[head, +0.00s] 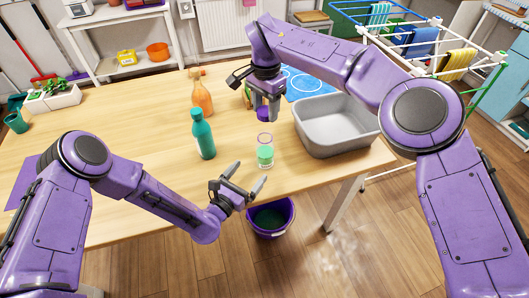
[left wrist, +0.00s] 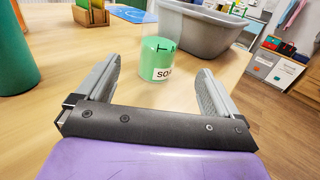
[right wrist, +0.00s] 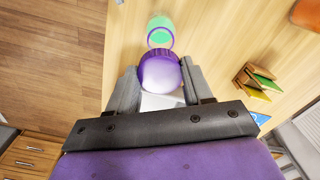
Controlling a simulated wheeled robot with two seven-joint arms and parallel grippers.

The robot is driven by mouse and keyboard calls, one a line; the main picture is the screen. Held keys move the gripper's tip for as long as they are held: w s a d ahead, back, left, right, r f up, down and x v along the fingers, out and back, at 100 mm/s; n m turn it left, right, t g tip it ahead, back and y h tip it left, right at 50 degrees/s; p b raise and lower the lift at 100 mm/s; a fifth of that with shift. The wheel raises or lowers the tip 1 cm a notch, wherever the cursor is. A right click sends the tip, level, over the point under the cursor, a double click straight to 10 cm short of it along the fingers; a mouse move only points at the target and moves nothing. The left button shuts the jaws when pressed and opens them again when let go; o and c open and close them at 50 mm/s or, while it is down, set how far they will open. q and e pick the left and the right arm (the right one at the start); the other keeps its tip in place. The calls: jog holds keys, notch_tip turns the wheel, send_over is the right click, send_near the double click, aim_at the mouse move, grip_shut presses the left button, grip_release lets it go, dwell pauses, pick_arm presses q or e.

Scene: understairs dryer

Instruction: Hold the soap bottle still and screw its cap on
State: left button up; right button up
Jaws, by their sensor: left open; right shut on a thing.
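The soap bottle (head: 265,152) is a clear cylinder with green soap inside, standing upright near the table's front edge. In the left wrist view the bottle (left wrist: 158,62) stands beyond the fingertips, with part of a label showing. My left gripper (head: 238,185) is open, in front of the bottle and a little to its left, not around it. My right gripper (head: 267,112) is shut on the purple cap (right wrist: 160,70), holding it behind and above the bottle. In the right wrist view the bottle's open top (right wrist: 160,38) shows beyond the cap.
A teal bottle (head: 203,135) and an orange spray bottle (head: 201,95) stand left of the soap bottle. A grey basin (head: 336,137) stands close on its right. A purple bucket (head: 271,222) is on the floor below the front edge.

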aim_at(267, 149)
pick_arm(q)
jog(key=x, duration=1.2)
pick_arm(e)
jog(key=shift+f, duration=0.1)
pick_arm(q)
jog(key=c, duration=1.5)
pick_arm(e)
jog(key=shift+f, duration=2.5)
jog(key=shift+f, duration=0.9)
jog(key=shift+f, duration=0.5)
